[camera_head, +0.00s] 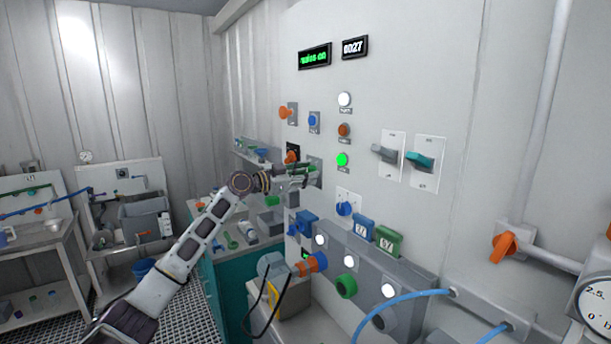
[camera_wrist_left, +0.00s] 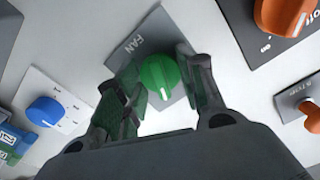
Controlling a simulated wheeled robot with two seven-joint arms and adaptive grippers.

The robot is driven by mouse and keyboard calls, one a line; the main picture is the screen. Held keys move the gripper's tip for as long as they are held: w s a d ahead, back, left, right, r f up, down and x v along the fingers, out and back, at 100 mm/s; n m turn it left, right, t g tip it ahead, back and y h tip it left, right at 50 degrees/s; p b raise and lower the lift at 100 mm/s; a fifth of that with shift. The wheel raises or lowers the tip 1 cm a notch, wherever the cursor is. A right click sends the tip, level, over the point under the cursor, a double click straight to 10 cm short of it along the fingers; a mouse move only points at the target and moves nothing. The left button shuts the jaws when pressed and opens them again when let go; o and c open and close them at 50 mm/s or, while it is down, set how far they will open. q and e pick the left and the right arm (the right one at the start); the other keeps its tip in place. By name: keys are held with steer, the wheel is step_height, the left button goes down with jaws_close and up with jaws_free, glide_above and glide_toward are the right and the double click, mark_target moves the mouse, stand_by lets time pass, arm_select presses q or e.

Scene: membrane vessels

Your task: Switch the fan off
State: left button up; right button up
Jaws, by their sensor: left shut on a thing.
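The fan switch is a green rotary knob (camera_wrist_left: 160,77) with a white pointer line, on a grey plate (camera_wrist_left: 141,44) marked FAN in the left wrist view. My left gripper (camera_wrist_left: 165,88) has its fingers on either side of the green knob and is shut on it. In the head view my left gripper (camera_head: 300,176) reaches the wall panel (camera_head: 430,80) and mostly hides the knob. My right gripper is in neither view.
A blue knob (camera_head: 344,208) on a white plate sits below right of the fan switch. Orange knobs (camera_head: 291,157) are close above left. A green lamp (camera_head: 342,159) glows above right. A grey manifold (camera_head: 372,265) projects from the wall below.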

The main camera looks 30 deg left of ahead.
arm_select(q)
steer(key=n+p, duration=0.2)
steer(key=n, duration=0.9)
stand_by(0.3)
stand_by(0.3)
steer(key=o, duration=1)
steer(key=shift+o, duration=0.2)
